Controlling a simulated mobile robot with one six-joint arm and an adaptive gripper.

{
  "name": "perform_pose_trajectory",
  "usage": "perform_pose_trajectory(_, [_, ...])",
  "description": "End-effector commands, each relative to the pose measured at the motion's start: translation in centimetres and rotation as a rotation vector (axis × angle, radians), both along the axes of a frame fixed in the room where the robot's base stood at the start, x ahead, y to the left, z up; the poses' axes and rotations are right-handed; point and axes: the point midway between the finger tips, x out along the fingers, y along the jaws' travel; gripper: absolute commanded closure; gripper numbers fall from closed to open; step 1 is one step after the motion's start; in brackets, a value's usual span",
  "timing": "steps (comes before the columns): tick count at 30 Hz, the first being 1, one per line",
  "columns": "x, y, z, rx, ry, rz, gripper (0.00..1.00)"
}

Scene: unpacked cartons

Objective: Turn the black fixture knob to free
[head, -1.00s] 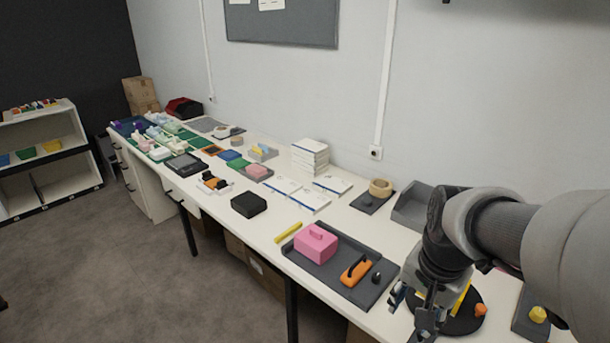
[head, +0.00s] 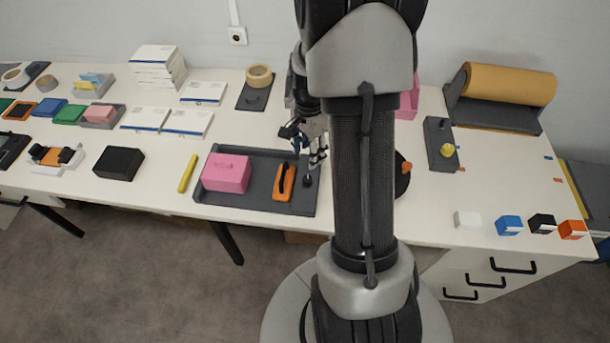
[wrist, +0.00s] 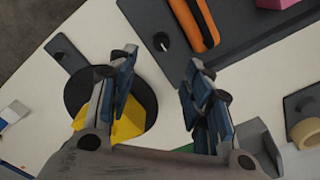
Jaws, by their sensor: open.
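The black fixture knob (head: 307,181) stands at the right end of the dark grey fixture tray (head: 235,202), beside an orange handle (head: 284,182). In the wrist view the knob (wrist: 162,41) is round and black with a pale mark on it, and it sits just beyond the fingertips, between them in the picture. My gripper (head: 318,155) is above the back right part of the tray, a little behind the knob. In the wrist view its fingers (wrist: 160,75) are spread and empty, apart from the knob. No lettering by the knob is readable.
A pink block (head: 226,173) stands on the tray's left. A black disc (head: 402,184), partly hidden by my arm, is to the right; in the wrist view it bears a yellow piece (wrist: 125,122). A tape roll (head: 259,76) on a grey plate stands behind.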

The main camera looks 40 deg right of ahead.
Motion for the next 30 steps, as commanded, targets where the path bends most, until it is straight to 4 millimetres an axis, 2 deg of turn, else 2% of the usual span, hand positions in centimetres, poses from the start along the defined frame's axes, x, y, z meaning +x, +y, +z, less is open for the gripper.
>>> perform_pose_trajectory(1, [-0.1, 0.1, -1.6, 0.002, 0.005, 0.001, 0.54])
perform_pose_trajectory(6, [-0.1, 0.1, -5.4, 0.002, 0.005, 0.002, 0.54])
perform_pose_trajectory(15, [-0.1, 0.1, -10.8, 0.001, 0.003, 0.002, 0.54])
perform_pose_trajectory(21, [0.0, 0.1, -12.3, 0.000, 0.002, 0.002, 0.54])
perform_pose_trajectory(30, [0.0, 0.0, -12.4, 0.000, 0.000, 0.002, 0.54])
